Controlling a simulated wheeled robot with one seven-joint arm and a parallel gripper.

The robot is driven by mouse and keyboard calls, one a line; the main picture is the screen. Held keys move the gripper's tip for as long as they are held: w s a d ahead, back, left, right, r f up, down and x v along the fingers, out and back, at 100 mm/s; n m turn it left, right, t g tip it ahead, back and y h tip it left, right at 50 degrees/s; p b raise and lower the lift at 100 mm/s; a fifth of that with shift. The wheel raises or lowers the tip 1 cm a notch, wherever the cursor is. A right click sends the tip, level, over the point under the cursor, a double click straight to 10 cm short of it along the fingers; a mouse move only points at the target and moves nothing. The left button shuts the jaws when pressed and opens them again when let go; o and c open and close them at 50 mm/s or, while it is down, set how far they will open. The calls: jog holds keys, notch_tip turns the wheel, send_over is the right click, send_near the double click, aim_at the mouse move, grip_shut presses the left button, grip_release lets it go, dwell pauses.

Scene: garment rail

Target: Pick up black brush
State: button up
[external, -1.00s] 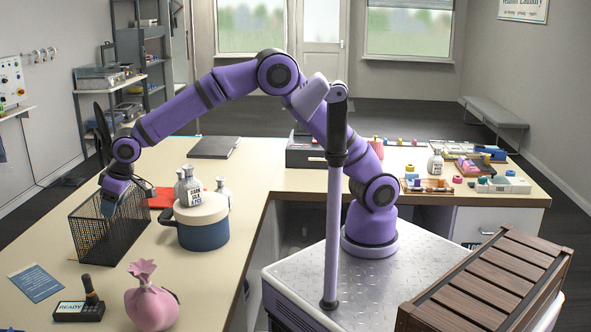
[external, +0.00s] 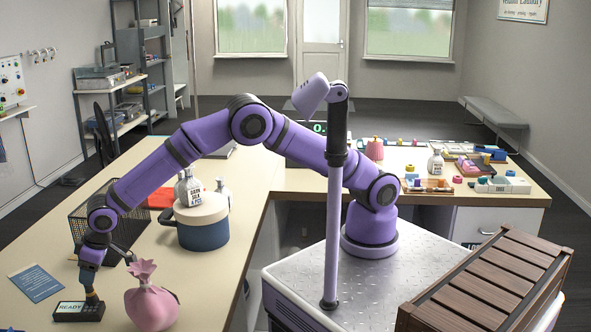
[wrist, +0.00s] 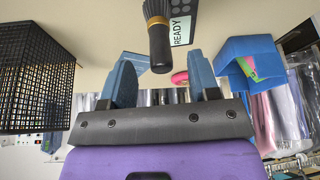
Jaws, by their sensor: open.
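In the external view my gripper (external: 92,288) points down over the brush's place at the black READY box and hides most of the brush. The gripper is open and holds nothing. The READY box (external: 68,311) lies on the table; part of it also shows in the wrist view (wrist: 181,24).
A pink tied bag (external: 151,305) stands close to the right of my gripper. A black mesh basket (external: 82,222) is behind it, and a blue and white pot (external: 202,225) farther right. A blue card (external: 36,284) lies at the left.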

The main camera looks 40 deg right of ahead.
jog(key=shift+x, duration=2.25)
jog(key=shift+a, duration=0.1)
grip_shut()
notch_tip(320, 180, up, 9)
jog(key=shift+r, duration=0.15)
jog(key=shift+s+a+r+n+g, duration=0.25)
jog(key=shift+a+r+n+g, duration=0.05)
jog(key=shift+n, duration=0.4)
jog(key=s+a+n+g, duration=0.1)
jog(key=s+n, duration=0.1)
jog(key=n, duration=0.1)
send_over(87, 309)
jog(key=shift+y, duration=0.3)
notch_tip(87, 309, down, 10)
jog(key=shift+r, duration=0.2)
